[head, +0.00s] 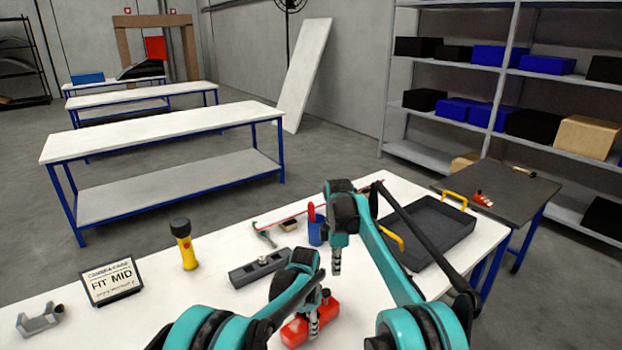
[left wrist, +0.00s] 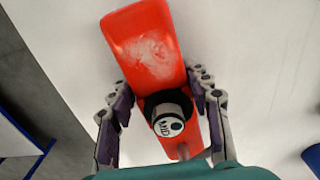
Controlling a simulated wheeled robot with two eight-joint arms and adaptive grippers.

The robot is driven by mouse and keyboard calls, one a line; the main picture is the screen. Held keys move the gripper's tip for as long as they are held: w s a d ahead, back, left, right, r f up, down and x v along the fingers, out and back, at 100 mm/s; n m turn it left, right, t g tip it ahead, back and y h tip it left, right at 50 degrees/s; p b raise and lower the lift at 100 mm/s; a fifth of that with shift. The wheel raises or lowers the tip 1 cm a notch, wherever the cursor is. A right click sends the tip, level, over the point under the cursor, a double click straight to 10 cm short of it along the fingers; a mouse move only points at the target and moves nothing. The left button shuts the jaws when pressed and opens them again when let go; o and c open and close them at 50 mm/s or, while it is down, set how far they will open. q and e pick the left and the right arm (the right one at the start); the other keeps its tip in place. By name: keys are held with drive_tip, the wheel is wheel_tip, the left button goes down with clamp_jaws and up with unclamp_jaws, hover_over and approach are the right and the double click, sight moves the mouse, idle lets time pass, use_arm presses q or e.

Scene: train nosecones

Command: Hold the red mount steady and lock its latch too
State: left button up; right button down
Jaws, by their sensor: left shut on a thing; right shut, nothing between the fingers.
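The red mount (head: 296,331) lies on the white table at the near edge of the head view, partly hidden by my left arm. In the left wrist view the red mount (left wrist: 147,45) shows as a long red body with a dark collar and a round, pale-faced knob (left wrist: 169,122) on it. My left gripper (head: 320,312) is shut on the mount, one finger on each side of it. My right gripper (head: 337,262) is shut and empty, pointing down above the table, apart from the mount. I cannot tell the latch's position.
A grey block (head: 250,272), a yellow flashlight (head: 184,247), a FIT MID sign (head: 111,281) and a grey bracket (head: 38,320) stand to the left. A blue cup (head: 316,233) is behind my right gripper. A black tray (head: 440,243) with yellow handles is at right.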

drive_tip(key=shift+s+f, duration=0.45)
drive_tip(key=shift+f, duration=0.55)
drive_tip(key=shift+s+f, duration=0.45)
drive_tip(key=shift+f, duration=0.6)
drive_tip(key=shift+s+f, duration=0.45)
drive_tip(key=shift+f, duration=0.55)
drive_tip(key=shift+a, duration=0.25)
drive_tip(key=shift+w, duration=0.35)
